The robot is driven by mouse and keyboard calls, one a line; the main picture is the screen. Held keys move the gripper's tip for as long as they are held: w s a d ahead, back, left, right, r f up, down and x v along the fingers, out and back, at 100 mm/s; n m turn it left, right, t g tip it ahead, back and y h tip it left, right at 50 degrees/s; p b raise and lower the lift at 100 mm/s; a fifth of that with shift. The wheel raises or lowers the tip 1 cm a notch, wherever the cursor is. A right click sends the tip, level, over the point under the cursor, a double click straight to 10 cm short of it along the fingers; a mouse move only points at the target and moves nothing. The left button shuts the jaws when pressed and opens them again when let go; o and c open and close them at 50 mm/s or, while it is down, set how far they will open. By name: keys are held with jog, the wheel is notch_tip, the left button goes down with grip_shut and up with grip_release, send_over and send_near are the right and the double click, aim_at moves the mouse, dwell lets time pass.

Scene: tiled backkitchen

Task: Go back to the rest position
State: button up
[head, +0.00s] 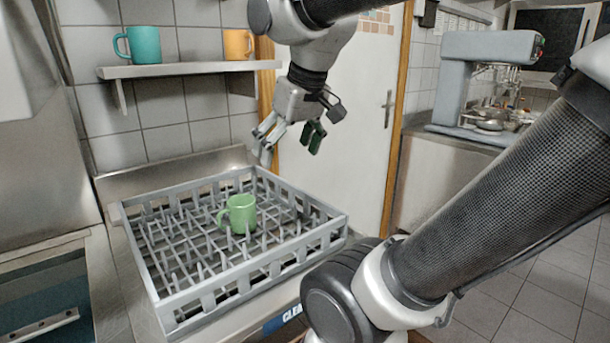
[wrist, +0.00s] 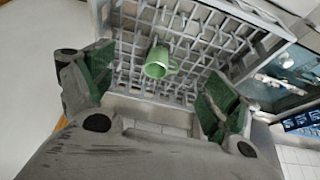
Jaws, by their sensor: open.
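My gripper (head: 288,137) is open and empty, held in the air above the back right part of the dish rack. In the wrist view its two green-padded fingers (wrist: 152,98) are wide apart. A green mug (head: 242,213) stands among the prongs of the grey dish rack (head: 190,297), below and apart from my gripper. The mug also shows in the wrist view (wrist: 156,66), beyond the gap between the fingers.
A wall shelf (head: 180,70) at the upper left holds a teal mug (head: 144,45) and an orange mug (head: 238,44). A white door (head: 340,130) is behind my arm. A grey mixer-like machine (head: 465,85) stands on the counter at right. Tiled floor is clear at lower right.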

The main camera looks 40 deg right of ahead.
jog(key=s+f, duration=0.4)
jog(key=f, duration=0.2)
jog(key=shift+s+d+f, duration=0.25)
jog(key=shift+s, duration=0.1)
